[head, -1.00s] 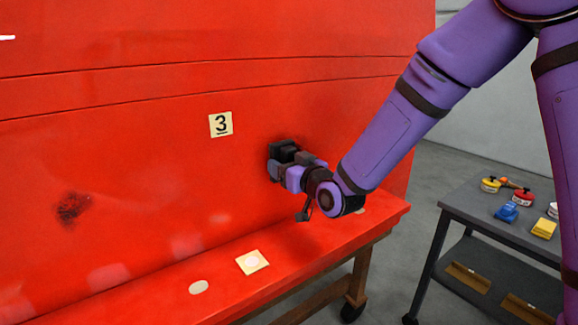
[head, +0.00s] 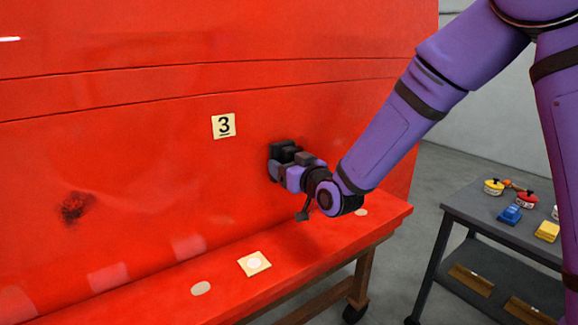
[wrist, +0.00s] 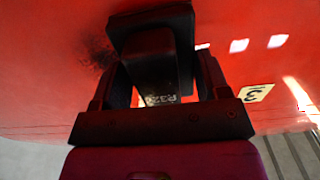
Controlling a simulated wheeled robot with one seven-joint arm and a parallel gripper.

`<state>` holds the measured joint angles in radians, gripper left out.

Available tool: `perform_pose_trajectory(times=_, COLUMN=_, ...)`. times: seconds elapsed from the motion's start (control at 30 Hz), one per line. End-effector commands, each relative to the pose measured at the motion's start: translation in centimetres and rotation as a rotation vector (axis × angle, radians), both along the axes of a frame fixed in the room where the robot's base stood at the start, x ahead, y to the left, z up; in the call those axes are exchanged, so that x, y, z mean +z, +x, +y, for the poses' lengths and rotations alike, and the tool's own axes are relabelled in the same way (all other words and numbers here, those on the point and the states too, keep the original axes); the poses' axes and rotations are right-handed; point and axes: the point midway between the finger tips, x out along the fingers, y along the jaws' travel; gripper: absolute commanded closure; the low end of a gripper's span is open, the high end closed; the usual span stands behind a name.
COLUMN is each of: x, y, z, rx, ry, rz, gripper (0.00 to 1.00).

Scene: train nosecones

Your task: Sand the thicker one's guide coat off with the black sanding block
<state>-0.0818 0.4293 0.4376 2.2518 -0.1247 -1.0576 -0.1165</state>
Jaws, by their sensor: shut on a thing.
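The black sanding block (head: 281,151) is pressed flat against, or very close to, the red nosecone panel (head: 150,150), right of and below the "3" label. My gripper (head: 290,165) is shut on the block. In the wrist view the block (wrist: 150,28) sits between my two fingers, with a partly hidden number on its back. A dark guide-coat smudge (wrist: 97,55) shows beside the block in the wrist view; the block hides part of that area. Another dark, dense guide-coat patch (head: 74,207) lies on the panel at far left.
A red ledge (head: 225,270) runs below the panel, with a cream square (head: 255,263) and pale discs on it. At right a grey cart (head: 480,222) holds a blue block (head: 510,214), a yellow block (head: 547,231) and small tins. Floor shows between ledge and cart.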

Motion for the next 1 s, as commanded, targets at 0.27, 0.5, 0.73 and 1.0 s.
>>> perform_pose_trajectory(times=0.27, x=0.0, y=0.4, z=0.3, rx=0.000, ry=0.001, rz=-0.001, gripper=0.50)
perform_pose_trajectory(times=0.5, x=0.0, y=0.8, z=0.5, rx=0.000, ry=0.001, rz=-0.001, gripper=0.50)
perform_pose_trajectory(times=0.73, x=0.0, y=1.0, z=0.2, rx=-0.001, ry=0.000, rz=-0.001, gripper=0.50)
perform_pose_trajectory(times=1.0, x=0.0, y=2.0, z=-1.6, rx=-0.003, ry=0.001, rz=-0.001, gripper=0.50)
